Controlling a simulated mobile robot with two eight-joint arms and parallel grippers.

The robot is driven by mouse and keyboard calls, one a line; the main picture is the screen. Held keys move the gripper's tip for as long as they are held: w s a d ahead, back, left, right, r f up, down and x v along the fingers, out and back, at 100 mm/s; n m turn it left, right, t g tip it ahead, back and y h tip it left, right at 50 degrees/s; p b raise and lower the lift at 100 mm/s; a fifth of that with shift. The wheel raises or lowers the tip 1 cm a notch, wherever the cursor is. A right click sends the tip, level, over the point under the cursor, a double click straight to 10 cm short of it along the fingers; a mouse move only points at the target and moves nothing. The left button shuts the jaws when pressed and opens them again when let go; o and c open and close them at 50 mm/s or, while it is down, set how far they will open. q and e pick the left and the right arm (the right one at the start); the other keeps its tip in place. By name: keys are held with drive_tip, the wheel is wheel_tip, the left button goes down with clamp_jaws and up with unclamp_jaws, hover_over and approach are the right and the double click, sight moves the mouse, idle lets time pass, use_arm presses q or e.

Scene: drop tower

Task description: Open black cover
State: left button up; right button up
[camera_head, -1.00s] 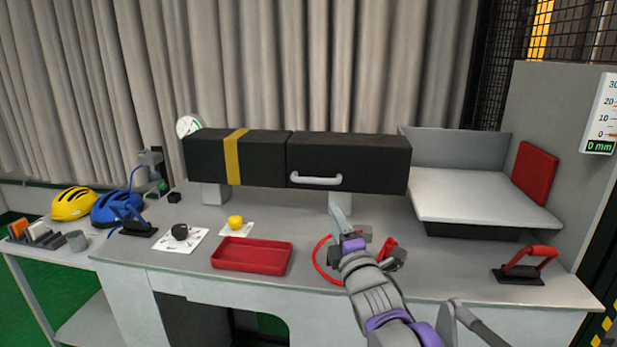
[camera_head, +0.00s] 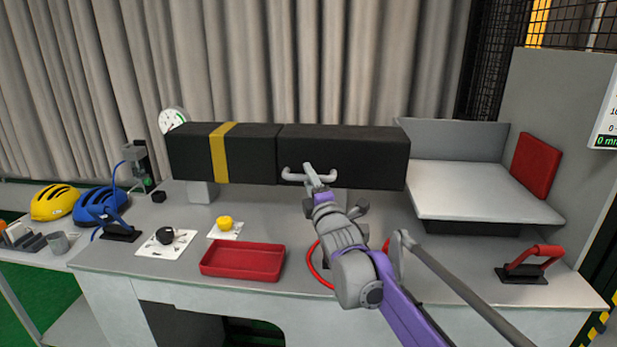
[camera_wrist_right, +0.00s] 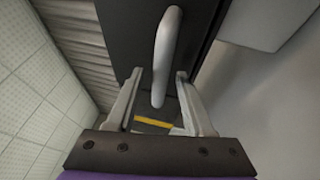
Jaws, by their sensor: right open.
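The black cover (camera_head: 345,152) is the right section of a long black box raised above the grey table. Its light grey bar handle (camera_head: 308,176) is on the front face, low and to the left. My right gripper (camera_head: 312,172) is at the handle. In the right wrist view the handle (camera_wrist_right: 166,55) stands between the open fingers of my right gripper (camera_wrist_right: 158,95), with a visible gap on both sides. The black cover (camera_wrist_right: 115,35) lies behind it. The cover looks closed. My left gripper is not in view.
A red tray (camera_head: 243,261) and a yellow knob (camera_head: 224,223) on a white plate lie left of my arm. A red ring (camera_head: 317,265) lies beside my arm. A grey platform (camera_head: 485,192) and a red-handled clamp (camera_head: 530,265) are at right. Helmets (camera_head: 97,205) sit at left.

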drive_tip(key=shift+w+a, duration=0.1)
drive_tip(key=shift+w, duration=0.3)
drive_tip(key=shift+c, duration=0.2)
drive_tip(key=shift+r, duration=0.1)
clamp_jaws()
idle(1.0)
